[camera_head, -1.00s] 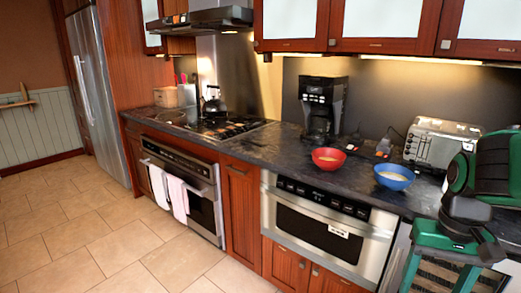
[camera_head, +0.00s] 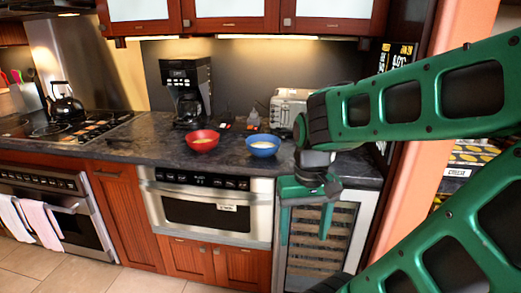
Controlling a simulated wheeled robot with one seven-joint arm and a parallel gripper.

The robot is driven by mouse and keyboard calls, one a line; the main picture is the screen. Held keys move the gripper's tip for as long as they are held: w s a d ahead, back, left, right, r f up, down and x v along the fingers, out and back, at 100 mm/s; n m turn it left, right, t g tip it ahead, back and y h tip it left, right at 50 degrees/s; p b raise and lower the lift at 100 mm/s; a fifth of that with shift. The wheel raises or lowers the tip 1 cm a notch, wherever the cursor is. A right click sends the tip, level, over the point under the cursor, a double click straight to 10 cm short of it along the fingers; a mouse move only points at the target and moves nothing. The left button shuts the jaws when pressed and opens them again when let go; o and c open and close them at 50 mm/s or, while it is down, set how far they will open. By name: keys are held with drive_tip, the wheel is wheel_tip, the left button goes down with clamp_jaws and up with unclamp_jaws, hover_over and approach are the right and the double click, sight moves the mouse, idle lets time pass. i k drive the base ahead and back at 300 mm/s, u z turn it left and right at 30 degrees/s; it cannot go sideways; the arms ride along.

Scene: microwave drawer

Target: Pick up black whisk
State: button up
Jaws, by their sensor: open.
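I cannot make out a black whisk for certain. Small dark items (camera_head: 228,121) lie on the counter behind the two bowls, too small to identify. My gripper (camera_head: 305,222) is open and empty, with its fingers pointing down. It appears in front of the wine cooler and the counter's front edge, right of the blue bowl. My green arm hides part of the counter's right end and part of the toaster.
A red bowl (camera_head: 202,142) and a blue bowl (camera_head: 263,146) stand on the dark counter (camera_head: 120,150). Behind are a coffee maker (camera_head: 186,92) and a toaster (camera_head: 289,106). A kettle (camera_head: 66,100) sits on the stove. A wine cooler (camera_head: 318,250) and an orange wall edge (camera_head: 425,170) are right.

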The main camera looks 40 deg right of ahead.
sight(109, 140)
drive_tip(key=u, duration=0.6)
drive_tip(key=i, duration=2.3)
drive_tip(key=z, duration=0.55)
